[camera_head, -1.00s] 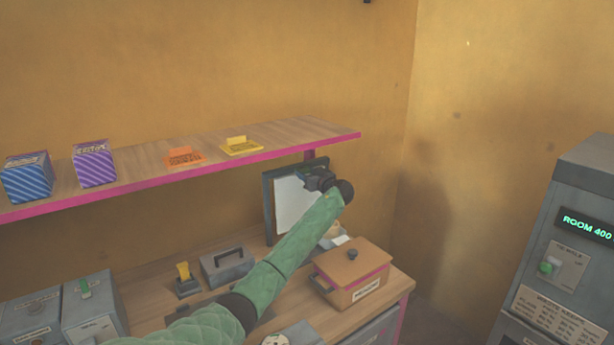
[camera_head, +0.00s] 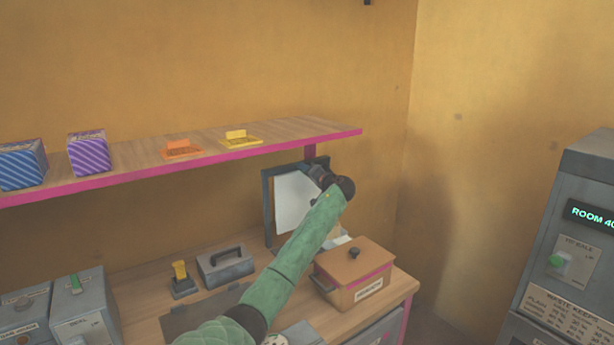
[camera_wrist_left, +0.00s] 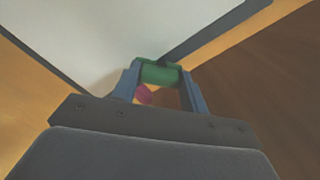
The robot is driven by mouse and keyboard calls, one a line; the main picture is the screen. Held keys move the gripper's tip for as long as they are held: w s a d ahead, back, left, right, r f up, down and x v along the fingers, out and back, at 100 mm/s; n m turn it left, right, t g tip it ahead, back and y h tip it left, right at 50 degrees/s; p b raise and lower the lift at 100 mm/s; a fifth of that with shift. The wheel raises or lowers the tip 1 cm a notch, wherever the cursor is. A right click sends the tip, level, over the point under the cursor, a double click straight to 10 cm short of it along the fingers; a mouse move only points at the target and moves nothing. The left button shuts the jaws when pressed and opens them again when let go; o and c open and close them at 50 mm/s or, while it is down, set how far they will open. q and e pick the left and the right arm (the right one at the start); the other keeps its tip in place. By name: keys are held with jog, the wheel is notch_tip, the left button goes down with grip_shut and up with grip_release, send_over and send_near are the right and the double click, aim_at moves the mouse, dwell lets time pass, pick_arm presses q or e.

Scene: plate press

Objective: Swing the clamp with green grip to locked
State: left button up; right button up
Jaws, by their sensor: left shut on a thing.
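The clamp's green grip (camera_wrist_left: 160,72) shows in the left wrist view between the two blue fingers of my left gripper (camera_wrist_left: 165,82). The fingers are shut on it. In the head view my left gripper (camera_head: 322,174) is at the upper right of the dark upright frame (camera_head: 268,205), by the white panel (camera_head: 294,200). The gripper and wrist hide most of the clamp there, so its lever angle is not clear. My right gripper is in neither view.
A pink-edged shelf (camera_head: 300,143) runs just above the gripper. A lidded orange-brown box (camera_head: 354,270) stands below the arm at the right. A yellow-handled thing (camera_head: 181,275) and a grey handled block (camera_head: 225,263) stand left of the arm.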

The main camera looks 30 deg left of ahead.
pick_arm(q)
jog(key=m+p, duration=0.1)
jog(key=m, duration=0.7)
jog(key=shift+d+m+p, duration=0.1)
jog(key=shift+m+p, duration=0.2)
jog(key=shift+p, duration=0.05)
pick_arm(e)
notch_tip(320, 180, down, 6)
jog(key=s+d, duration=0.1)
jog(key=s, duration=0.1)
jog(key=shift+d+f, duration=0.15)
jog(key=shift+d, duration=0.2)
